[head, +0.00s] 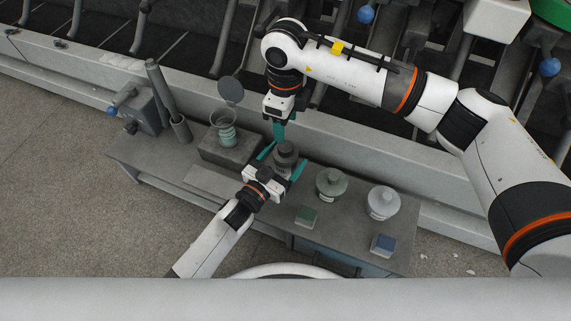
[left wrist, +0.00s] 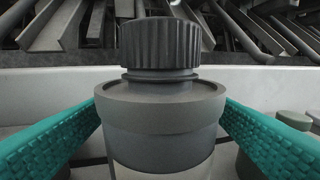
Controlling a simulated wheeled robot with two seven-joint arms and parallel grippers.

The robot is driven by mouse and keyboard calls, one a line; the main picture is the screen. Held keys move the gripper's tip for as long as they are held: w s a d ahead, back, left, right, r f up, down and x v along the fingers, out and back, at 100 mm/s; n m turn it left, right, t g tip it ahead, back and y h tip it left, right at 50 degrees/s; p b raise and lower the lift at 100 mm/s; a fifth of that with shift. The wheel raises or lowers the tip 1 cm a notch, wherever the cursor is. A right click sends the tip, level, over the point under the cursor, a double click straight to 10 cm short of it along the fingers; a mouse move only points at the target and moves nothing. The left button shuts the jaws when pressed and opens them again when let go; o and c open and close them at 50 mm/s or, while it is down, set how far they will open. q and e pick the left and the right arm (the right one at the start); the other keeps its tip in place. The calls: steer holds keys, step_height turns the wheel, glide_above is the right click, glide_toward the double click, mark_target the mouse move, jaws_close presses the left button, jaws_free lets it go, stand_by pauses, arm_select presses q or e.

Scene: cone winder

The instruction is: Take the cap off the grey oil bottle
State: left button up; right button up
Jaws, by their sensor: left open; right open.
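The grey oil bottle (head: 281,170) stands upright on the grey bench. Its ribbed dark cap (left wrist: 160,43) sits on its neck in the left wrist view, and the cap's top (head: 286,147) shows in the head view. My left gripper (head: 283,161) is open, with one teal finger on each side of the bottle's shoulder, below the cap. Whether the fingers touch the bottle I cannot tell. My right gripper (head: 279,131) is open and empty, pointing down just behind and above the cap. The bottle's lower part is hidden by my left gripper in the head view.
To the right stand a green-grey container (head: 331,184) and a pale container (head: 383,203), with a green block (head: 307,216) and a blue block (head: 383,244) in front. A grey box (head: 228,147) with a coiled spring-like piece is left. The machine runs behind.

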mark_target(285, 146)
arm_select(q)
jaws_close()
arm_select(e)
steer(key=m, duration=0.5)
steer(key=shift+m, duration=0.3)
steer(key=m, duration=0.6)
steer(key=shift+m, duration=0.3)
steer(key=m, duration=0.9)
steer(key=shift+m, duration=0.4)
steer(key=shift+f+m, duration=0.3)
steer(key=shift+f, duration=0.05)
step_height(285, 146, down, 7)
steer(key=shift+f, duration=0.15)
